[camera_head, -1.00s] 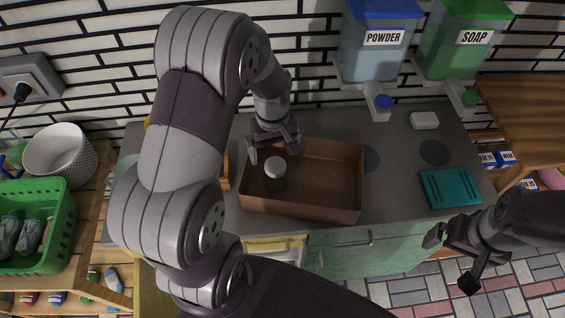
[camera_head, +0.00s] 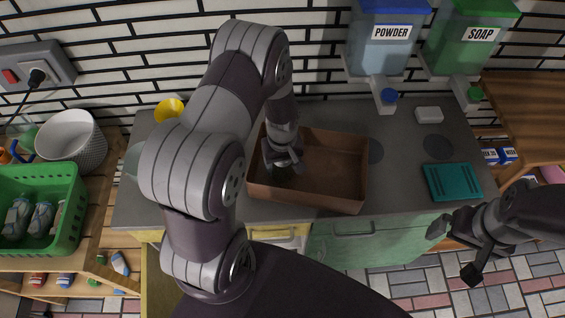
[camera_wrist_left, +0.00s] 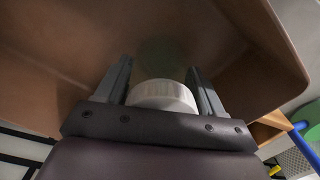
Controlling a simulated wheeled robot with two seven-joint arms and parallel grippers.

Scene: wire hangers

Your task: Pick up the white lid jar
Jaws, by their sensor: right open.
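The white lid jar stands in the brown box (camera_head: 340,180) on the counter. Its white lid (camera_wrist_left: 162,95) shows in the left wrist view, with a faint greenish clear body beyond it. My left gripper (camera_head: 284,164) reaches down into the left part of the box and hides most of the jar in the head view. In the left wrist view, its two fingers (camera_wrist_left: 159,68) stand on either side of the lid. I cannot tell whether they press on the jar. My right gripper (camera_head: 455,250) is open and empty, in front of the counter at the lower right.
Powder (camera_head: 385,50) and soap (camera_head: 470,45) dispensers hang on the wall behind. A white basket (camera_head: 72,140) and a green crate (camera_head: 68,240) stand at the left. The box's right part is empty.

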